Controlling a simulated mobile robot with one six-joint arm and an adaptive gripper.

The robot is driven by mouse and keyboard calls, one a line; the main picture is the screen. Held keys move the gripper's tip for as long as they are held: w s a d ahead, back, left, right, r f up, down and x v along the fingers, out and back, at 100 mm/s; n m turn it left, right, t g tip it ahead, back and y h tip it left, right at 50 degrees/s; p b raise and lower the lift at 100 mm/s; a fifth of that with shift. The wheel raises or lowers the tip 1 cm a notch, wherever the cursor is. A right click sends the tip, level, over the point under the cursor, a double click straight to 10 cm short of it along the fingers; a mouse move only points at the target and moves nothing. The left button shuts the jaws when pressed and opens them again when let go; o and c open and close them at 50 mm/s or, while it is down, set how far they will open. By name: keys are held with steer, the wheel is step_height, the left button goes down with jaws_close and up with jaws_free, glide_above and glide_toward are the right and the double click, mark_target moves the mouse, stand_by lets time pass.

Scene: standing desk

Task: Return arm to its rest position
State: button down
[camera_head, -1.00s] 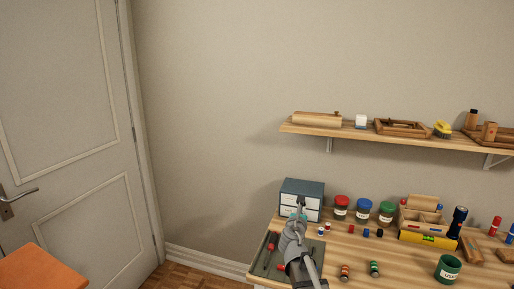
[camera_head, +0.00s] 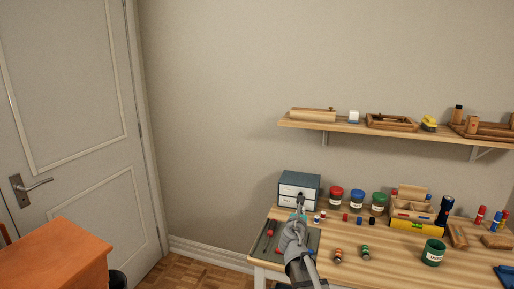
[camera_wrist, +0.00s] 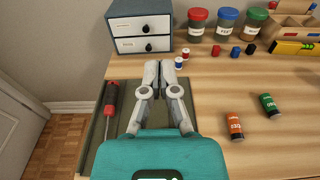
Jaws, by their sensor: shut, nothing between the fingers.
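My gripper (camera_wrist: 160,72) is shut and empty in the wrist view, with its fingertips together above the desk, in front of the small drawer cabinet. In the head view my gripper (camera_head: 300,200) shows small at the left part of the desk, and my arm reaches up to it from the bottom edge. The desk (camera_head: 395,265) is light wood. The small grey-blue cabinet (camera_wrist: 139,26) has two white drawers with dark knobs, and both look shut.
A dark mat (camera_wrist: 98,130) with a red-handled screwdriver (camera_wrist: 111,98) lies below and left of my gripper. Lidded jars (camera_head: 357,199) line the back. A wall shelf (camera_head: 380,128) hangs above. An orange cabinet (camera_head: 55,262) stands left.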

steer(key=s+d+f+m+g+h+b, duration=0.1)
steer(key=s+d+f+m+g+b, duration=0.3)
steer(key=s+f+m, duration=0.45)
steer(key=s+d+f+m+g+b, duration=0.25)
steer(key=s+f+m+g, duration=0.3)
steer(key=f+m, duration=0.5)
steer(key=s+a+f+m+g+y+b, duration=0.2)
steer(key=s+a+f+m+g+y, duration=0.15)
steer(key=s+m, duration=0.35)
steer(key=s+a+f+m+g+y+b, duration=0.2)
steer(key=s+f+m+g+y, duration=0.1)
steer(key=s+f+m, duration=0.4)
step_height(320, 180, up, 24)
steer(key=p, duration=2.2)
steer(key=shift+s+n, duration=0.25)
steer(key=shift+n, duration=0.05)
steer(key=shift+d, duration=0.1)
